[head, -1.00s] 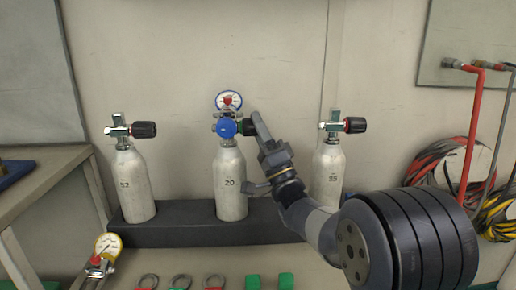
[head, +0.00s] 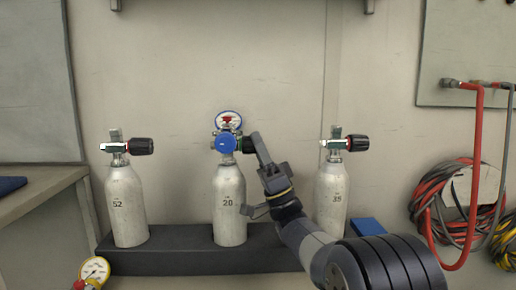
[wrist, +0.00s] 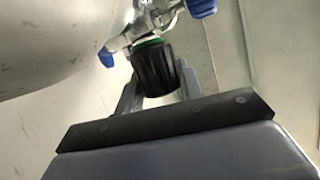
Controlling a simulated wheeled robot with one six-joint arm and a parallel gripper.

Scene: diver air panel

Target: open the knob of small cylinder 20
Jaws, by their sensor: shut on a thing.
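Small cylinder 20 (head: 229,205) stands upright in the middle of the dark rack, its number facing me. A blue round fitting (head: 226,143) and a gauge (head: 229,120) sit on its valve. Its black knob (wrist: 155,72) points down in the wrist view, with a green ring at its base; in the head view it is mostly hidden behind my gripper. My gripper (head: 250,145) reaches in from the right, and its jaws are shut on the knob, one finger on each side.
Cylinder 52 (head: 126,205) stands to the left and cylinder 35 (head: 331,198) to the right, close behind my arm. All stand on a dark rack (head: 180,258). A loose gauge (head: 94,271) is at lower left. Red and yellow hoses (head: 440,195) hang at right.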

